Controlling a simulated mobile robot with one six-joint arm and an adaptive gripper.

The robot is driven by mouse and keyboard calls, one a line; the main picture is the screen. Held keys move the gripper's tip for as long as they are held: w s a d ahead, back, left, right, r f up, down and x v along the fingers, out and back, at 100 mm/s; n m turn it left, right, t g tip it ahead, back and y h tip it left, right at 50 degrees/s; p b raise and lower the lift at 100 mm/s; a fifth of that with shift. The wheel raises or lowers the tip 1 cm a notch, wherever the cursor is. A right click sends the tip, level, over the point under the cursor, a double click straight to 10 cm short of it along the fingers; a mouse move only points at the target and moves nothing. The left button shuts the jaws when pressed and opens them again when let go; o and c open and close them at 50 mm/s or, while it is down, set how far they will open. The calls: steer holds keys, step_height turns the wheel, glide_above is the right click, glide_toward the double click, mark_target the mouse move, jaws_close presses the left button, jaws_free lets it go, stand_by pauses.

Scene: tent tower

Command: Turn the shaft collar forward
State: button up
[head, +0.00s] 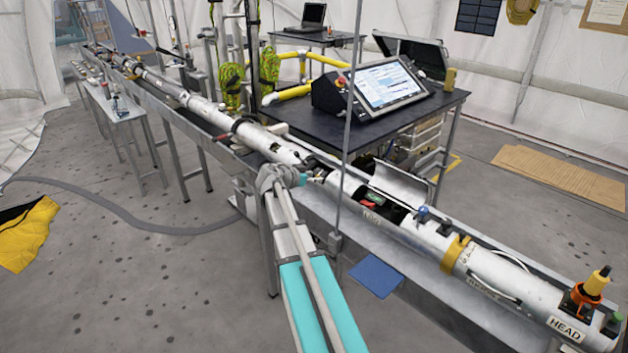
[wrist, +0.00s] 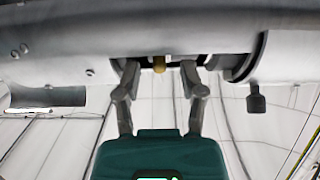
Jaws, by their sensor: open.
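A long silver tube fills the top of the wrist view (wrist: 60,62) and runs diagonally through the head view (head: 275,145). My gripper (wrist: 158,75) is open, its fingertips against or just below the tube's underside. I cannot tell for sure which part is the shaft collar. In the head view my gripper (head: 312,178) is small and partly hidden against the tube.
A metal rail (head: 450,290) runs under the tube. A dark table (head: 385,118) with a control console (head: 385,86) stands behind it. An upright pole (head: 346,140) rises close to my arm. Left of my arm, a grey hose (head: 150,227) lies on open floor.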

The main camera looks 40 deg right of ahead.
mark_target(326, 172)
steer(key=shift+d, duration=0.1)
jaws_close()
steer(key=shift+d, duration=0.1)
